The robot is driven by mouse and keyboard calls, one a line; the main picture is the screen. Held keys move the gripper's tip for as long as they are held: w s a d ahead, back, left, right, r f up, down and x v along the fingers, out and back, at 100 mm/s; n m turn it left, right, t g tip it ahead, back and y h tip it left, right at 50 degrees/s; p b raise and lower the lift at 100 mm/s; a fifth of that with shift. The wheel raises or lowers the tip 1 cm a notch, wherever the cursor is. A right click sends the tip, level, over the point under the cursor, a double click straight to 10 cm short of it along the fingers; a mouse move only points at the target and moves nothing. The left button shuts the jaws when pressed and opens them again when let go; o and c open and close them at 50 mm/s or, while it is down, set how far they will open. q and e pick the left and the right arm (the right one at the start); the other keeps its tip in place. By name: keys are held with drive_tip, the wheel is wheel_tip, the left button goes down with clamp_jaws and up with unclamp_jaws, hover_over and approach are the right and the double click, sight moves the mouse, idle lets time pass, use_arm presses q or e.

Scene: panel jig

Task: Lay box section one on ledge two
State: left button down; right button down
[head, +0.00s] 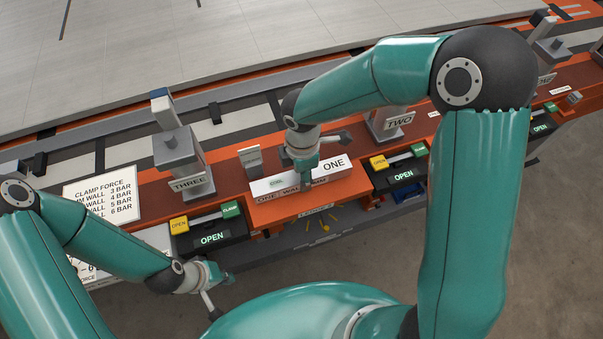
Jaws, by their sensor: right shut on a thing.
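I cannot tell whether the bar touches the block. The plate marked TWO (398,122) stands on the red-brown bench further right; my right arm partly hides the area around it. My left gripper (211,309) hangs low at the front, apart from the bench; its jaw state is unclear.
A grey clamp post (178,150) stands behind the plate marked THREE (187,184). Black units showing OPEN stand at the front edge, on the left (212,239) and right (404,175). A clamp force chart (102,191) is at left. A drawer below holds small yellow items.

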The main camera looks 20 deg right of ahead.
drive_tip(key=shift+f, duration=0.2)
drive_tip(key=c, duration=0.7)
unclamp_jaws()
drive_tip(key=shift+o, duration=0.2)
drive_tip(key=shift+r, duration=0.1)
wheel_tip(320, 180, up, 12)
